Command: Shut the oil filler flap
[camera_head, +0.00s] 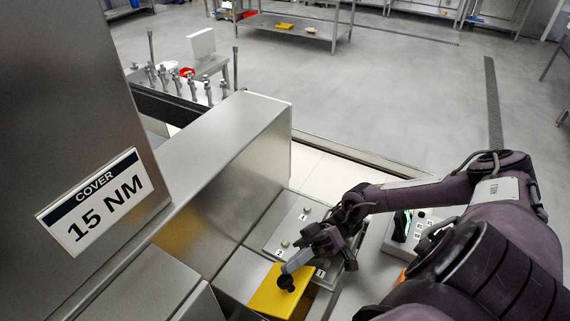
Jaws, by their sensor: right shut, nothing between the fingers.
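A yellow flap (268,300), which I take for the oil filler flap, is at the bottom centre among the steel housings. A black round knob (287,283) sits on it. The flap's right side face shows, but I cannot tell how far it stands open. My right gripper (289,268) is shut and empty, its grey fingers pointing down and left at the knob. The fingertips are right by the knob; I cannot tell whether they touch it. The gripper hides part of the flap's far edge. My left gripper is not in view.
A tall steel cover with a "15 NM" sign (95,203) stands at the left, and a long steel housing (215,150) runs behind the flap. A steel plate with small numbered knobs (297,222) lies beyond the flap.

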